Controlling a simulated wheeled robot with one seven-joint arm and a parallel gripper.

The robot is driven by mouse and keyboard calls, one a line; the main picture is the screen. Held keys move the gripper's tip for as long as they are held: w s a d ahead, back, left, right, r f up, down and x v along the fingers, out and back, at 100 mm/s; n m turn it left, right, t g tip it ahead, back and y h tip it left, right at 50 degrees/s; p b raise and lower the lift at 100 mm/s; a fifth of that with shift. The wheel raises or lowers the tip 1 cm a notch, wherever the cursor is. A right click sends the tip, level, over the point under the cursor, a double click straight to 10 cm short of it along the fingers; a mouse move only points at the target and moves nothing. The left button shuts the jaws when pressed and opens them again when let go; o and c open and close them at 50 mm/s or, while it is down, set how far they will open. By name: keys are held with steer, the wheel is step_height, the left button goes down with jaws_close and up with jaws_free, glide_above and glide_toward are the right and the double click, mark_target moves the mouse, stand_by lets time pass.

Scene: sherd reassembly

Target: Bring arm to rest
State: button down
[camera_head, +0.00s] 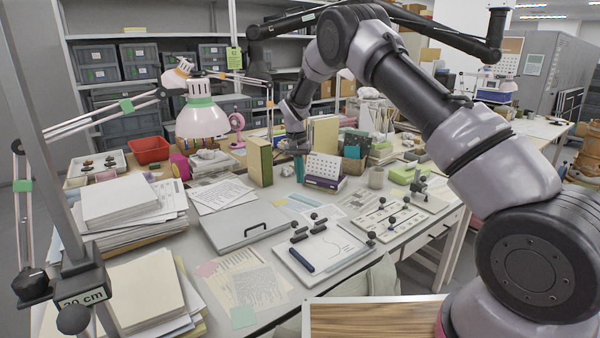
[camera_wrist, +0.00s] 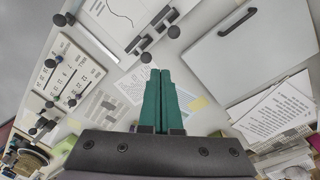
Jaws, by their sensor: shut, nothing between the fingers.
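My arm (camera_head: 420,95) reaches out over the desk from the right side of the head view. My gripper (camera_head: 299,172) hangs over the middle of the desk, pointing down. In the wrist view my gripper (camera_wrist: 158,74) shows two teal fingers pressed together, with nothing between them. The desk surface with papers lies below the fingertips. The fingers look apart from the things around them, though the head view shows them small.
A grey lidded case (camera_head: 232,228) and a board with black knobs (camera_head: 322,250) lie in front. A lamp (camera_head: 201,118) stands left, beside paper stacks (camera_head: 120,200).

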steer(key=s+d+r+t+y, duration=0.1)
steer(key=s+d+r, duration=0.35)
steer(key=r, duration=0.55)
steer(key=s+d+r+m+t+y, duration=0.1)
steer(key=s+d+r, duration=0.4)
steer(key=r, duration=0.4)
steer(key=s+d+r+t+y, duration=0.1)
steer(key=s+d+r, duration=0.2)
steer(key=d+r, duration=0.5)
steer(key=s+d+r+t, duration=0.1)
steer(key=s+d+r, duration=0.1)
steer(key=s, duration=0.6)
steer(key=s+d+r+t, duration=0.2)
steer(key=s+d, duration=0.1)
steer(key=s, duration=0.6)
steer(key=s+d+r+t, duration=0.1)
steer(key=s+d+r, duration=0.1)
steer(key=s, duration=0.6)
steer(key=shift+s+d+r+m, duration=0.4)
